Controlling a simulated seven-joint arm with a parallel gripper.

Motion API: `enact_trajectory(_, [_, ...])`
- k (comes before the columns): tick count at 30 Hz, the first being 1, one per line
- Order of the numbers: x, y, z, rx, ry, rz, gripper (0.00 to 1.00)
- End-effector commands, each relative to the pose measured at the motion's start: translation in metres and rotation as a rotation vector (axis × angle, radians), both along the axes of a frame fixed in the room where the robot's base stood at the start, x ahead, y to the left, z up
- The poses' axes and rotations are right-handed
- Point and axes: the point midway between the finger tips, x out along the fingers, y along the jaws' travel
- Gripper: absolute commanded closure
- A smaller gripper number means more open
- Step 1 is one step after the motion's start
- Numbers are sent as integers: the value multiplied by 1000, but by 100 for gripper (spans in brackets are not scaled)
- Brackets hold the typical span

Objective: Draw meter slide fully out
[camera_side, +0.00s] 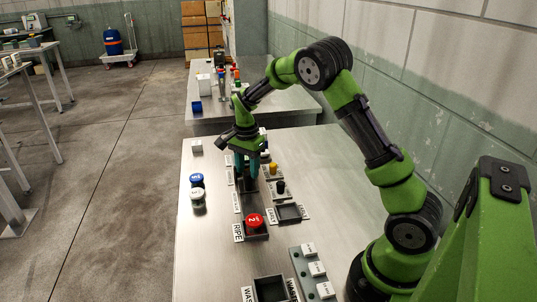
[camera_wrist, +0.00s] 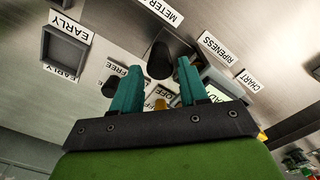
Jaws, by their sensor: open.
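The slide marked METER shows in the wrist view as a dark round knob (camera_wrist: 160,58) in a dark recess, beside a white METER label (camera_wrist: 158,9). My gripper (camera_wrist: 158,72) has its two teal fingers apart, one on each side of the knob in that picture. Whether they touch it, I cannot tell. In the side view my gripper (camera_side: 246,173) points down over the row of fixtures on the steel table, and its fingers and palm largely hide the knob. How far the slide stands out is not clear.
A black knob (camera_side: 280,187), a yellow knob (camera_side: 273,168) and an empty dark tray (camera_side: 289,212) are at right. An EARLY tray (camera_wrist: 64,48) is near.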

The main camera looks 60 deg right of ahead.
Motion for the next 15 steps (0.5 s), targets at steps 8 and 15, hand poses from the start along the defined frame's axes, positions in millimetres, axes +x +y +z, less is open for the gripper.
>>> enact_trajectory(8, [0, 0, -29, 0, 1, 0, 57])
enact_trajectory(15, [0, 0, -32, 0, 0, 0, 57])
